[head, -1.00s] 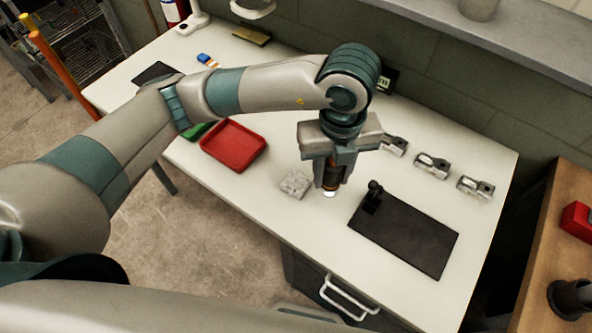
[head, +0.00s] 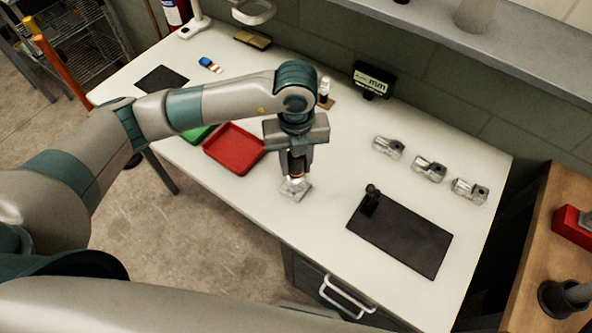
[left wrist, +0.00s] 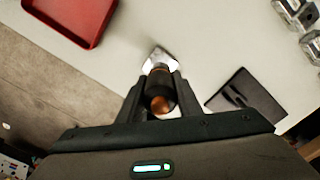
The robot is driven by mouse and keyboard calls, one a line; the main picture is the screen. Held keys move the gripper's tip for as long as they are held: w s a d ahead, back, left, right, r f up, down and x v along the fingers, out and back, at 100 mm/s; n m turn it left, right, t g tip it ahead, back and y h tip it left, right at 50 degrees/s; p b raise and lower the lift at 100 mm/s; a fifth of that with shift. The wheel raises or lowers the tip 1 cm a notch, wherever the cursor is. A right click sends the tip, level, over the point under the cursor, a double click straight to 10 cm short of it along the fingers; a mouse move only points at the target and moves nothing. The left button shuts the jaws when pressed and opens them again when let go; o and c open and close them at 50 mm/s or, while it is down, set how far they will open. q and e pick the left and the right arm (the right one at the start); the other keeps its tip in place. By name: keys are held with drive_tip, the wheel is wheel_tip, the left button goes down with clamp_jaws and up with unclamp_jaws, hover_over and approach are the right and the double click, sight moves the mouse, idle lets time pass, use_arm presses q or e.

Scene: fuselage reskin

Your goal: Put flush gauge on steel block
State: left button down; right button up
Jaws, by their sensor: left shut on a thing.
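My left gripper (head: 296,162) is shut on the flush gauge (head: 296,177), a dark cylinder with a coppery end. It is held upright over the steel block (head: 303,193), a small silvery block near the table's front edge. In the left wrist view, the gauge (left wrist: 160,92) sits between the fingers, with the steel block (left wrist: 155,57) showing just beyond its tip. The gauge partly hides the block. I cannot tell whether the two touch. My right gripper is not in view.
A red tray (head: 235,149) lies left of the block. A dark mat (head: 405,238) with a small black stand (head: 370,199) lies to the right. Several metal clamp-like pieces (head: 429,169) and a display (head: 373,79) are farther back. The table between block and mat is clear.

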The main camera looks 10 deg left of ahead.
sight(296, 173)
use_arm(q)
drive_tip(key=shift+f+p, duration=0.8)
drive_tip(key=shift+f, duration=1.15)
drive_tip(key=shift+f, duration=0.1)
drive_tip(key=shift+f, duration=0.1)
drive_tip(key=c, duration=1.3)
unclamp_jaws()
